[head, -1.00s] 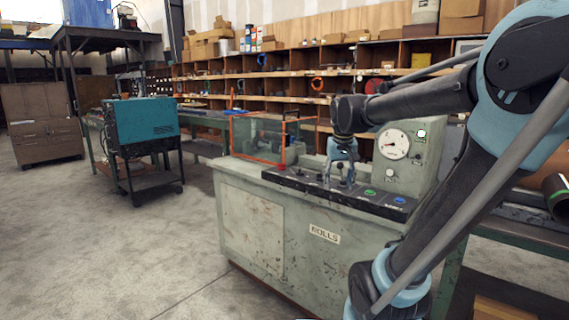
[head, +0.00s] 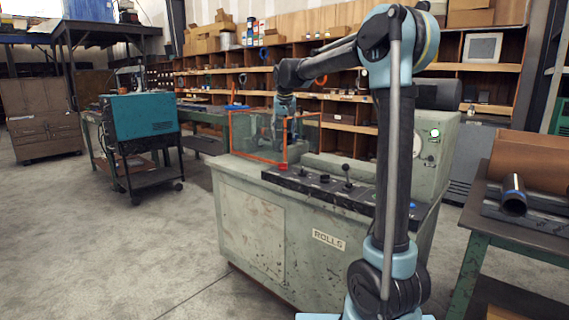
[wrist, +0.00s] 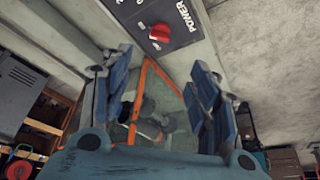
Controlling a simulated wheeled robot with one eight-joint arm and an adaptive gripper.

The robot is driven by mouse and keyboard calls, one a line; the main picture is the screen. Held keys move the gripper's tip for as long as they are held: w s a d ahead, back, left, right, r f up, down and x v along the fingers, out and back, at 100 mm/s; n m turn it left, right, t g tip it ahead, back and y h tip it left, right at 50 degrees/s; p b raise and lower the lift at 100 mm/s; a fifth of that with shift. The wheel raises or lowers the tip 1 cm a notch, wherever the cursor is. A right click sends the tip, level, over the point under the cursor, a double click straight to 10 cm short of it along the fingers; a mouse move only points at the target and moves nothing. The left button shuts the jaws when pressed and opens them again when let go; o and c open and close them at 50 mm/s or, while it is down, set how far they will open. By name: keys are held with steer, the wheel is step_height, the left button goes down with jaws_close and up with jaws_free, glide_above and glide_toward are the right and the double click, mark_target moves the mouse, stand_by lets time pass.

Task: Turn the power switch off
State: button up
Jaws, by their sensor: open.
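The power switch is a red rotary knob (wrist: 160,33) on a dark panel marked POWER, at the top of the wrist view. In the head view it is a small red spot (head: 283,166) at the left end of the black control strip (head: 325,184). My gripper (wrist: 162,62) is open, with its two blue-grey fingers spread wide and nothing between them. The knob lies beyond the fingertips, apart from them. In the head view my gripper (head: 290,138) hangs by the orange-framed clear guard (head: 245,135), above and behind the strip. Its fingertips are hard to make out there.
The green-grey ROLLS machine (head: 250,220) carries the strip. A black lever (head: 346,174) and other knobs stand along it, right of the switch. A bench with a pipe (head: 513,198) is at the right. Open floor (head: 130,245) lies at the left.

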glide_toward(283, 166)
steer(key=x, duration=0.4)
steer(key=w+x, duration=0.1)
steer(key=x, duration=0.2)
steer(key=shift+w+a+f, duration=0.1)
steer(key=shift+f, duration=0.05)
steer(key=c, duration=1.1)
